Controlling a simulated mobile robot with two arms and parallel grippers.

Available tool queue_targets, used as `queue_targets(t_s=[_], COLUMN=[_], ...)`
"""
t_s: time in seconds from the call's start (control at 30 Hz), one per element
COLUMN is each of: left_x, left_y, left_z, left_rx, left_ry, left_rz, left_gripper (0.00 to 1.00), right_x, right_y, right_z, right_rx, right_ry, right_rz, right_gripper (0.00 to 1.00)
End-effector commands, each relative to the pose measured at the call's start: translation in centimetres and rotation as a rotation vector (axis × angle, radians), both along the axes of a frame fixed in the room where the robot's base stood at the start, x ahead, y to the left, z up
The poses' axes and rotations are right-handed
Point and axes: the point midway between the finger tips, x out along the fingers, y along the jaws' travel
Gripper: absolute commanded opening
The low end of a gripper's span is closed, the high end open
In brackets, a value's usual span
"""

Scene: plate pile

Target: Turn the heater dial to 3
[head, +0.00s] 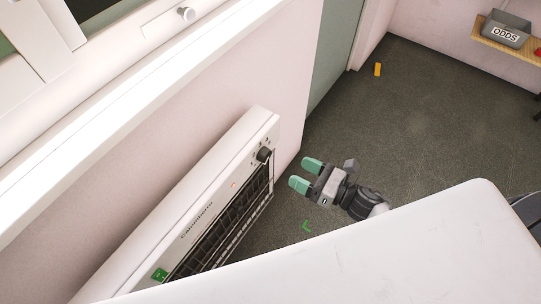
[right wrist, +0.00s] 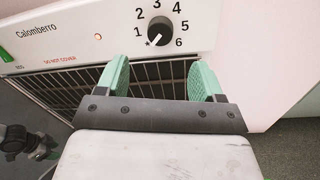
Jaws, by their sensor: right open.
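The white heater (head: 215,185) stands along the wall in the head view, with a dark grille on its front. Its black dial (head: 264,155) is at the far end of the top panel. In the right wrist view the dial (right wrist: 160,31) is ringed by a star and the numbers 1 to 6. Its white pointer mark points down-left, at the star. My right gripper (head: 305,174) is open and empty, apart from the dial, in front of it. In the right wrist view its green fingers (right wrist: 163,78) are spread below the dial.
An orange light (right wrist: 98,37) glows on the heater panel, left of the dial. The window ledge (head: 130,85) runs above the heater. A yellow block (head: 378,69) is on the floor, far off. A grey ODDS bin (head: 505,31) sits on a wooden shelf.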

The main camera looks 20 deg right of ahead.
Motion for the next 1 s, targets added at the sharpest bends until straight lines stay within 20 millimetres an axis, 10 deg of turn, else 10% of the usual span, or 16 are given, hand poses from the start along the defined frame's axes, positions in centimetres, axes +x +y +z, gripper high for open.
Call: queue_targets(t_s=[0.5, 1.0], left_x=[0.2, 0.2], left_y=[0.1, 0.2], left_z=[1.5, 1.5], left_rx=[0.002, 0.003], left_ry=[-0.002, -0.004], left_rz=[0.000, 0.000], left_gripper=[0.50, 0.50], right_x=[6.6, 7.3], right_y=[5.8, 6.5], right_z=[0.1, 0.0], right_rx=[0.004, 0.004], right_ry=[0.003, 0.006], right_rz=[-0.004, -0.004], right_gripper=[0.68, 0.57])
